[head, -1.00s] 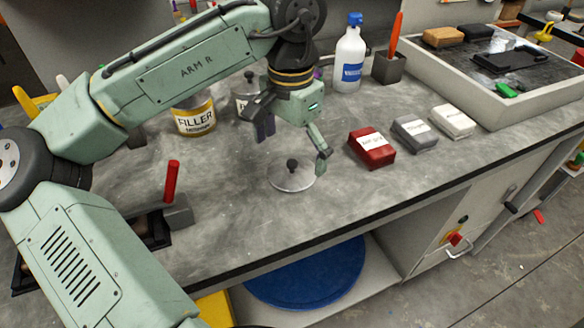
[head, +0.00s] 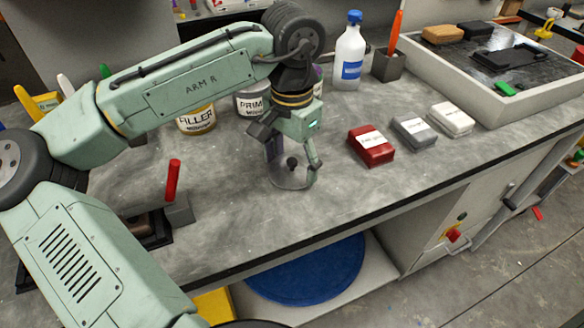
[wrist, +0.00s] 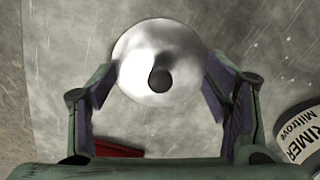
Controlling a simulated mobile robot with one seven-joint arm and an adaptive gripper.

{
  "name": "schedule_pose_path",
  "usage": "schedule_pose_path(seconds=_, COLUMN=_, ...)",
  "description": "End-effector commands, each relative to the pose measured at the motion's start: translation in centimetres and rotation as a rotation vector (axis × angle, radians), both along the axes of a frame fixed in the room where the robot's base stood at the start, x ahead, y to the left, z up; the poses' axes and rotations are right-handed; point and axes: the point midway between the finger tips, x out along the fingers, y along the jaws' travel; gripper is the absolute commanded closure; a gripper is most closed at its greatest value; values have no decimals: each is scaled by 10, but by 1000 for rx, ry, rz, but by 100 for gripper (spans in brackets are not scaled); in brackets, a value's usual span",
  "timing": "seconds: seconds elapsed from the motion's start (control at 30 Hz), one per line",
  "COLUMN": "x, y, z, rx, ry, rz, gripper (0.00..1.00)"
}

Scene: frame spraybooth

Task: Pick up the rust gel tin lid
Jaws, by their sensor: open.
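The tin lid (head: 290,182) is a round, shiny metal disc with a dark knob, lying flat on the grey bench; no label shows on it. In the wrist view the lid (wrist: 135,52) lies ahead between the fingers, its knob (wrist: 160,78) near the middle. My gripper (head: 293,158) is open, low over the lid, with a finger on each side of the knob. In the wrist view my gripper (wrist: 158,92) holds nothing. I cannot tell whether the fingertips touch the lid.
Filler tin (head: 197,121) and primer tin (head: 250,104) stand behind my gripper. Red (head: 371,148), grey (head: 414,132) and white (head: 451,119) blocks lie to the right. A red-handled tool (head: 173,182) is at left. Bench in front of the lid is clear.

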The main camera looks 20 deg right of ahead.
Motion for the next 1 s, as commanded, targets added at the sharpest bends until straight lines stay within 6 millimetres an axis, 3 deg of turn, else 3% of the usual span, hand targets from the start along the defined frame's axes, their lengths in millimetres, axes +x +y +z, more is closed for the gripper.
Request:
schedule_pose_path(seconds=0.6, x=0, y=0, z=-2, rx=3, ry=3, rz=0, gripper=73)
schedule_pose_path(seconds=1.0, x=-1, y=1, z=-4, rx=4, ry=5, rz=-1, gripper=79)
